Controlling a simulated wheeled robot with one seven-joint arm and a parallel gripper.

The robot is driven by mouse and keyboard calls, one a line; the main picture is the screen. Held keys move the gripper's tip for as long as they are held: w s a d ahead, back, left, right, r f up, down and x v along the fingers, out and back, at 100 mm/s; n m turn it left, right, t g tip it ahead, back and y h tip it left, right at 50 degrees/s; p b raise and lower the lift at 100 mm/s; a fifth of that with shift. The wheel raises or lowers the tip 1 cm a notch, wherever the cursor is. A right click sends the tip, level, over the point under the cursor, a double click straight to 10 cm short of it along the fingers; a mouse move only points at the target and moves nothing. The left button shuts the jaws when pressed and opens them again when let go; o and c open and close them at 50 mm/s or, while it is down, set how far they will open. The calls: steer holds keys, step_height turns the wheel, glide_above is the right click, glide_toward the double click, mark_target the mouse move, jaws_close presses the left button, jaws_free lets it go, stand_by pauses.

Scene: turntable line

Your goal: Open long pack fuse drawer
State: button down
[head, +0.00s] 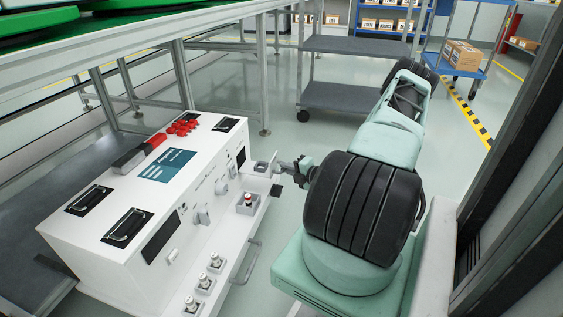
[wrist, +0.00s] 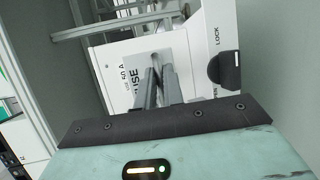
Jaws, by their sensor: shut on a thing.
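A white console (head: 110,245) stands at the left in the head view. My gripper (head: 281,168) reaches its right end from the right, at a small white box-like part (head: 262,168). In the wrist view a white drawer front (wrist: 120,62) carries a partly hidden label ending in "FUSE". My gripper's fingers (wrist: 157,85) are shut in front of this label, on what looks like the drawer's handle, itself mostly hidden by them. A black knob (wrist: 222,70) sits to the right, between the words "LOCK" and "OPEN". I cannot tell how far the drawer is out.
A grey cart (head: 345,98) stands behind my arm. Open floor lies between console and cart.

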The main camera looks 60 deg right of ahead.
steer(key=c, duration=1.5)
jaws_free()
steer(key=p+v, duration=0.7)
steer(key=v, duration=1)
steer(key=shift+s+a, duration=0.1)
steer(key=shift+s, duration=0.1)
